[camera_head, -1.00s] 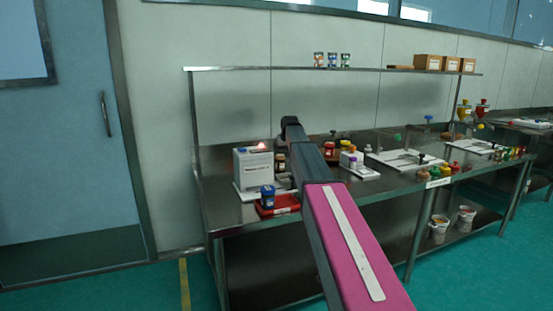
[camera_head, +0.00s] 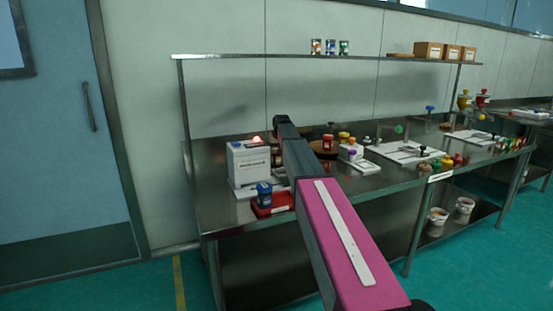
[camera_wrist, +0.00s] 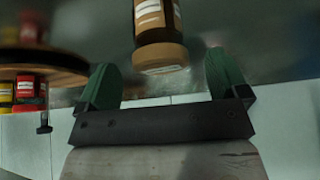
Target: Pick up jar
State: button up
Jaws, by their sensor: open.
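In the wrist view, a brown jar (camera_wrist: 160,32) with a white label and a tan end stands out from the top edge. My gripper (camera_wrist: 163,78) is open, with one green finger on each side of the picture. The jar's near end lies in line with the gap between the fingers, and I see no finger touching it. In the head view, my arm covers the gripper, and a small brownish jar (camera_head: 276,157) shows partly beside the arm.
A white box-shaped device (camera_head: 248,165) and a blue jar on a red tray (camera_head: 272,208) stand left of my arm on the steel table (camera_head: 375,186). A round wooden stand (camera_wrist: 38,62) with red and yellow jars is left in the wrist view. A shelf (camera_head: 225,57) runs above the table.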

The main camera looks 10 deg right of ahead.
aim_at(277, 157)
jog(key=x, duration=0.5)
jog(key=shift+w+r, duration=0.1)
jog(key=c, duration=1)
jog(key=shift+r, duration=0.1)
